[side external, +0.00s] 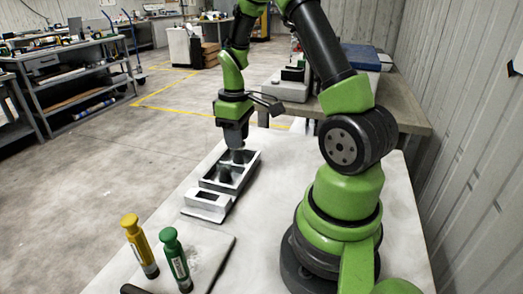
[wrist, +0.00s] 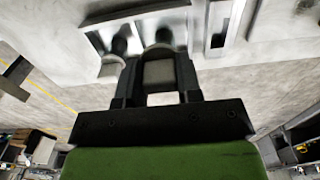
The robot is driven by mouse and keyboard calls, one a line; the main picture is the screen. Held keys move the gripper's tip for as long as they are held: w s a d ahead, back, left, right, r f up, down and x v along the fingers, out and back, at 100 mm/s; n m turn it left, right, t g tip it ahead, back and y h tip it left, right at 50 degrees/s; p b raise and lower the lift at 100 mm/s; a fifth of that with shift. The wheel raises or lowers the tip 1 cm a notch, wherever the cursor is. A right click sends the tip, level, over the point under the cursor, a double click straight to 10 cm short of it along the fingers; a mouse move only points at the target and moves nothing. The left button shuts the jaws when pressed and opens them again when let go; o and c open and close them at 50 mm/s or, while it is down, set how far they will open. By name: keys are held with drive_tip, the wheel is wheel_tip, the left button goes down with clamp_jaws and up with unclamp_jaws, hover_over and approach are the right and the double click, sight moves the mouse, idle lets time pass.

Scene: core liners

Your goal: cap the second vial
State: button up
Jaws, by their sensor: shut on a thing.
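My gripper (side external: 236,143) points down over the far part of a grey rack with open compartments (side external: 248,178). In the wrist view my gripper (wrist: 160,88) is shut on a grey piece (wrist: 158,72), perhaps a cap; the fingers hide part of it. A dark round vial-like piece (wrist: 163,38) stands in the rack just past the fingertips, and I cannot tell whether the held piece touches it. A second dark piece (wrist: 120,42) stands beside it; it also shows in the side view (side external: 225,173). A pale rounded shape (wrist: 112,66) lies at the rack's edge.
A white slotted block (side external: 207,204) sits at the rack's near end. A yellow-topped tube (side external: 139,246) and a green-topped tube (side external: 176,258) stand near a pale board (side external: 205,255). The white table (side external: 275,185) is clear between rack and my base.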

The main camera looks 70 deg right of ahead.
drive_tip(key=w+r, duration=0.2)
drive_tip(key=w, duration=0.2)
drive_tip(key=shift+f, duration=3.3)
drive_tip(key=shift+f, duration=0.15)
drive_tip(key=o, duration=1.5)
drive_tip(key=shift+c, duration=0.2)
wheel_tip(320, 180, up, 7)
drive_tip(key=shift+c, duration=0.2)
